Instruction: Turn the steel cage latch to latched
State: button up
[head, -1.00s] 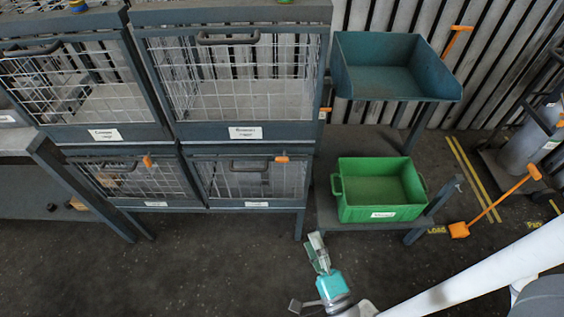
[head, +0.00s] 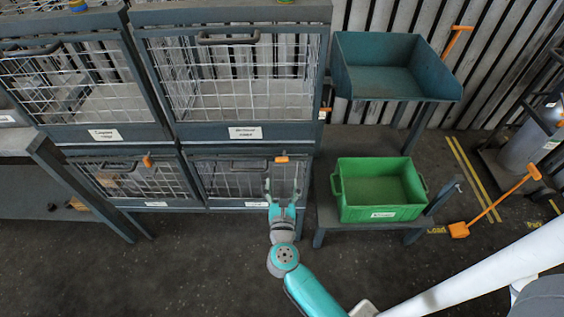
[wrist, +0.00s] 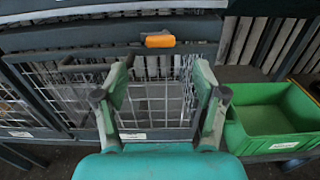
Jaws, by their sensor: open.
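The cage bank has wire-mesh doors in grey frames. An orange latch (head: 282,159) sits on the top edge of the lower right cage door (head: 238,180); the same latch shows in the wrist view (wrist: 160,40), lying roughly level. Another orange latch (head: 148,161) sits on the lower left cage door (head: 135,181). Which one is the steel cage's latch cannot be read from the small labels. My gripper (head: 283,186) is open and empty in front of the lower right door, below its latch. In the wrist view its fingers (wrist: 158,82) stand apart, with the latch beyond and above them.
A green bin (head: 345,205) stands on a low shelf right of the cages, close to my gripper. A blue-grey bin (head: 357,85) is above it. The floor in front is clear.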

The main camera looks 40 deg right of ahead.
aim_at(282, 161)
jog(key=x, duration=0.9)
jog(key=c, duration=1.1)
jog(key=shift+c, duration=0.2)
